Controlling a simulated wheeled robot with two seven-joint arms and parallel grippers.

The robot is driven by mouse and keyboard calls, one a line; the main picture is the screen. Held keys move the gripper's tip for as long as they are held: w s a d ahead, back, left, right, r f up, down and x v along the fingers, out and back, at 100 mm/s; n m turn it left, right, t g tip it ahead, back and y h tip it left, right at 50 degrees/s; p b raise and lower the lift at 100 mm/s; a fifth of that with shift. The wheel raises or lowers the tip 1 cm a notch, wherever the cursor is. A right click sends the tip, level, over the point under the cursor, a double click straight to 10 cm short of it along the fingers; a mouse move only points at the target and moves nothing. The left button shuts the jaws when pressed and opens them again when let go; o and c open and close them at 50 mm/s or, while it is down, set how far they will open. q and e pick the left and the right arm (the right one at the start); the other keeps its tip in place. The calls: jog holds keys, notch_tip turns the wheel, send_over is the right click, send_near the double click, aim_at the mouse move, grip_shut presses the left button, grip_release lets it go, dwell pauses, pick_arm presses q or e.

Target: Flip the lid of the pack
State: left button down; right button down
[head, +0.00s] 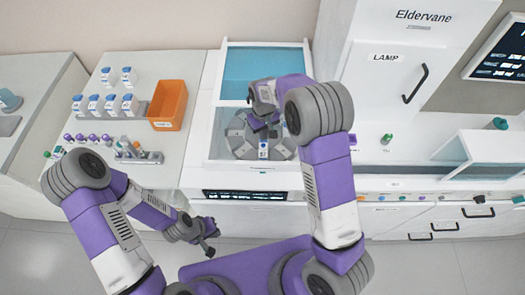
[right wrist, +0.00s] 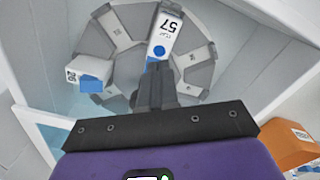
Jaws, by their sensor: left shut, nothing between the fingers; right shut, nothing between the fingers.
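A white pack (right wrist: 166,34) marked 57, with a blue round spot on top, stands in a slot of the grey round carousel (right wrist: 122,72) in the right wrist view. It also shows in the head view (head: 263,151). A second white and blue pack (right wrist: 90,70) sits in another slot. My right gripper (right wrist: 155,68) is shut and empty, its tips close to the near end of the marked pack; I cannot tell whether they touch. In the head view my right gripper (head: 262,127) is over the carousel. My left gripper (head: 211,246) is shut and empty, low in front of the bench.
The carousel sits in a white-walled machine with a raised blue clear cover (head: 262,72). An orange bin (head: 167,104), white bottles (head: 111,103) and a tube rack (head: 138,157) stand on the left bench. A tall white cabinet (head: 385,75) stands to the right.

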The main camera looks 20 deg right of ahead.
jog(key=shift+w+d+p, duration=0.2)
jog(key=shift+w+d, duration=0.05)
jog(key=shift+w, duration=0.65)
jog(key=shift+w+d+p, duration=0.15)
jog(key=shift+w+d, duration=0.15)
jog(key=shift+w, duration=0.65)
jog(key=shift+w+d+p, duration=0.2)
jog(key=shift+w+d, duration=0.05)
jog(key=shift+w, duration=0.65)
jog(key=shift+f, duration=0.15)
jog(key=shift+f+b, duration=1.25)
jog(key=shift+f, duration=0.55)
